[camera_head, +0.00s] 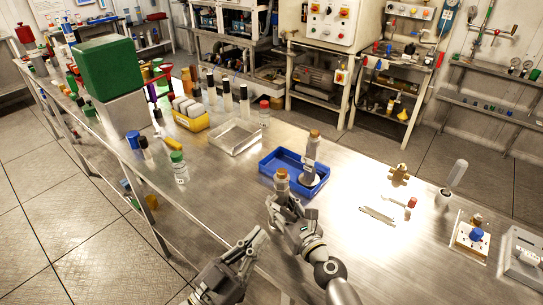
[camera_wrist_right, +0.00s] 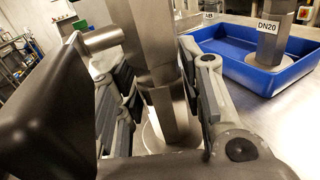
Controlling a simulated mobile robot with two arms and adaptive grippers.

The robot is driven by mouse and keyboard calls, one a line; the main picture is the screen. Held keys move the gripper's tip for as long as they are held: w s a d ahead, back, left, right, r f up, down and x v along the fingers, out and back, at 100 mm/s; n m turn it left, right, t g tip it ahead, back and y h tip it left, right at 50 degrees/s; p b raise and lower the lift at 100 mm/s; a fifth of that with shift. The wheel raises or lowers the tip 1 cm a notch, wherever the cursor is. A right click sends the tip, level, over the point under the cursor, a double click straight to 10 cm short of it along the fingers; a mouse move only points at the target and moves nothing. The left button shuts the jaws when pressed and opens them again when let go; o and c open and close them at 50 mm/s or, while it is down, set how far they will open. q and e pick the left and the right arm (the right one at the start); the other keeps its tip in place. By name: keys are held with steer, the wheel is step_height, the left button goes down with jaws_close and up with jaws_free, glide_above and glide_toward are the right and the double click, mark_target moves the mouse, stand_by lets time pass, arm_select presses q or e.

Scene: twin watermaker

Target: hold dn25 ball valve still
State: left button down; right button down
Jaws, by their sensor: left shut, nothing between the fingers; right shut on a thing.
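A metal valve with a brownish top (camera_head: 282,176) stands upright at the near side of the blue tray, outside it. I take it for the DN25 ball valve; no label on it is readable. My right gripper (camera_head: 284,202) is shut on it. In the right wrist view its grey body (camera_wrist_right: 152,50) rises between the fingers, above a round base on the table, with a dark part close at left. My left gripper (camera_head: 257,236) is shut and empty, lower left of the valve and apart from it.
The blue tray (camera_head: 268,168) holds an upright valve (camera_head: 311,150) labelled DN20 in the wrist view. A clear tray (camera_head: 236,137) and a green-capped bottle (camera_head: 180,168) stand left. A brass fitting (camera_head: 399,174) and small tools lie right. The table's near edge is close to my left gripper.

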steer(key=c, duration=0.9)
jaws_free()
